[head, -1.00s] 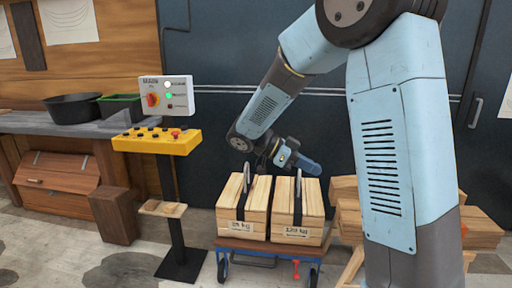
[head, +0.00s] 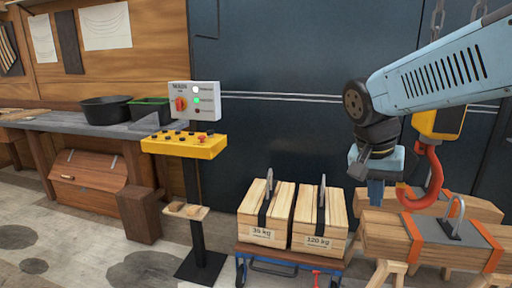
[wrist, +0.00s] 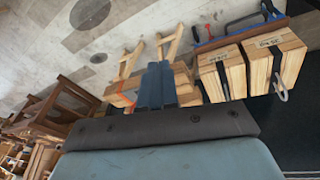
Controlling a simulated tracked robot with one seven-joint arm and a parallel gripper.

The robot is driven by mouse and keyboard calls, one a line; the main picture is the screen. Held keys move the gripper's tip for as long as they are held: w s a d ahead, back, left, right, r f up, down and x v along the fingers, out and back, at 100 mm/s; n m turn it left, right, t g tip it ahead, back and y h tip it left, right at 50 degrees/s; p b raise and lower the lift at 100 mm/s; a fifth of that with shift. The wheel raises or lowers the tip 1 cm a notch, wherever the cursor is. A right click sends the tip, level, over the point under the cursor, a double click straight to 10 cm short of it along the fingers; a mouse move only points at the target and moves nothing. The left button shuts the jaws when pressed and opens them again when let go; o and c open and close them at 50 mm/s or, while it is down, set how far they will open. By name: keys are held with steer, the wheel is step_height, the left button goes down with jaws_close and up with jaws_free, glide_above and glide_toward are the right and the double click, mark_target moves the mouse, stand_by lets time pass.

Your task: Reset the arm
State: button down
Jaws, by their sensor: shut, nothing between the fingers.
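My gripper (head: 376,192) hangs at the right in the head view, pointing down, with its fingers together and nothing between them. It is above and right of the crate marked 120 kg and in front of the timber on trestles. In the wrist view my gripper's two blue-grey fingers (wrist: 156,86) lie side by side, closed. My pale blue arm enters the head view from the right edge. A red hook (head: 428,178) under a yellow hoist block (head: 438,122) hangs just right of the gripper, apart from it as far as I can tell.
Two wooden crates, marked 35 kg (head: 262,236) and 120 kg (head: 312,241), sit on a blue-framed cart (head: 282,251). A yellow control panel (head: 184,144) stands on a post. Timber with orange straps (head: 410,242) rests on trestles. A workbench (head: 60,122) is at left.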

steer(key=shift+s+a+r+n+t+y, duration=0.2)
steer(key=shift+s+r+n+t+y, duration=0.2)
steer(key=shift+s+n+t, duration=0.55)
steer(key=shift+s+a+r+n+t+y, duration=0.25)
steer(key=shift+s+n+t+y, duration=0.3)
steer(key=shift+n, duration=0.7)
steer(key=shift+s+a+r+n+t+y, duration=0.15)
steer(key=shift+s+r+n+t+y, duration=0.25)
steer(key=shift+s+n+t, duration=0.55)
steer(key=shift+w+g, duration=0.15)
steer(key=shift+g, duration=0.1)
